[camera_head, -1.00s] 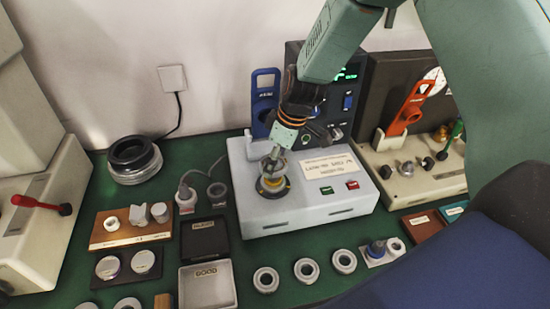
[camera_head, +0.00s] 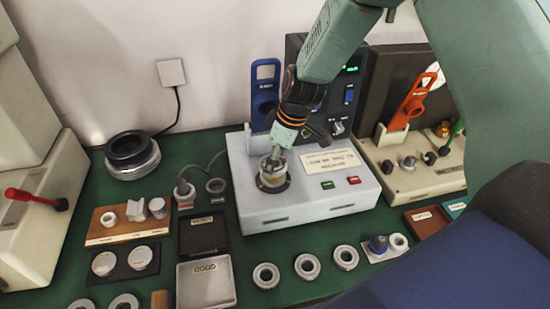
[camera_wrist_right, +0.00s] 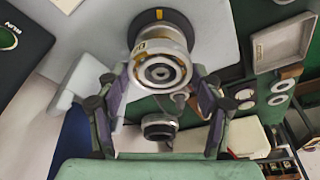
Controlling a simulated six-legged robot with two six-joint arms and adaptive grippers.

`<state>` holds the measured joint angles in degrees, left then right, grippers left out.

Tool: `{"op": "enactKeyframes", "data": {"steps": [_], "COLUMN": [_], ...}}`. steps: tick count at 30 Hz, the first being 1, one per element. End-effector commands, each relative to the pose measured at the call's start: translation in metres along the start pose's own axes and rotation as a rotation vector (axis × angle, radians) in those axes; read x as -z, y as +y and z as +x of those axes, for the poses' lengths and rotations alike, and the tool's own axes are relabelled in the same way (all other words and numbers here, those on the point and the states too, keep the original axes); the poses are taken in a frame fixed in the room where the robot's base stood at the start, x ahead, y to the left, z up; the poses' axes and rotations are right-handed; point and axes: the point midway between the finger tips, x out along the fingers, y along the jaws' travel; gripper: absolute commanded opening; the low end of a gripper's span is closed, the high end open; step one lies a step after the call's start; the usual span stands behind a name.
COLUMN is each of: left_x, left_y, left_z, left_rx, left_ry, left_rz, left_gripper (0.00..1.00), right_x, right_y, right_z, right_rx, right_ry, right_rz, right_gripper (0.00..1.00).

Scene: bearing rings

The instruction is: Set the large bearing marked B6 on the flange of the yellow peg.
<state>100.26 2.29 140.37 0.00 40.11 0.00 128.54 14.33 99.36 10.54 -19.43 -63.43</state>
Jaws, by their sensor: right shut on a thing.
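My right gripper (camera_head: 274,163) points down over the light grey machine (camera_head: 335,195). It is shut on a large metal bearing (camera_head: 271,177), which also shows between the fingertips in the right wrist view (camera_wrist_right: 148,72). The marking on the bearing is too small to read. The bearing is at the round black flange (camera_head: 272,189), which carries a yellow mark in the right wrist view (camera_wrist_right: 160,15). The yellow peg is hidden behind the bearing and fingers. I cannot tell whether the bearing touches the flange. My left gripper is not in view.
Behind the peg stands a panel with a blue bracket (camera_head: 266,95). A GOOD tray (camera_head: 206,298) and a black tray (camera_head: 203,236) lie to the left. Several small rings (camera_head: 266,276) lie in front. Dark and silver stacked rings (camera_head: 132,157) stand back left.

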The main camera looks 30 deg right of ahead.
Motion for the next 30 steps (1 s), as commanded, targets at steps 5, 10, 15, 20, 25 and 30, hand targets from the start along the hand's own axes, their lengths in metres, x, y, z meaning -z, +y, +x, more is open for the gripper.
{"op": "enactKeyframes", "data": {"steps": [5,10,15,20,25,30], "left_x": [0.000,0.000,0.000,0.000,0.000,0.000], "left_y": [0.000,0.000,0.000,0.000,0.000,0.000], "left_z": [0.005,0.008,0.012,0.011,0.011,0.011], "left_rx": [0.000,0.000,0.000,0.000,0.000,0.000], "left_ry": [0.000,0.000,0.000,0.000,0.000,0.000], "left_rz": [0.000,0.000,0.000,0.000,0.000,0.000], "left_gripper": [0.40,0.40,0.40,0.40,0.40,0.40], "right_x": [-0.001,-0.002,-0.003,-0.003,-0.003,-0.003], "right_y": [0.001,0.001,0.001,0.001,0.000,0.000], "right_z": [0.004,0.008,0.011,0.011,0.011,0.011], "right_rx": [-0.001,-0.001,-0.001,-0.001,-0.001,0.000], "right_ry": [0.001,0.001,0.001,0.001,0.001,0.000], "right_rz": [0.000,0.000,0.000,0.000,0.000,0.000], "right_gripper": [0.20,0.20,0.20,0.76,0.90,0.93]}}
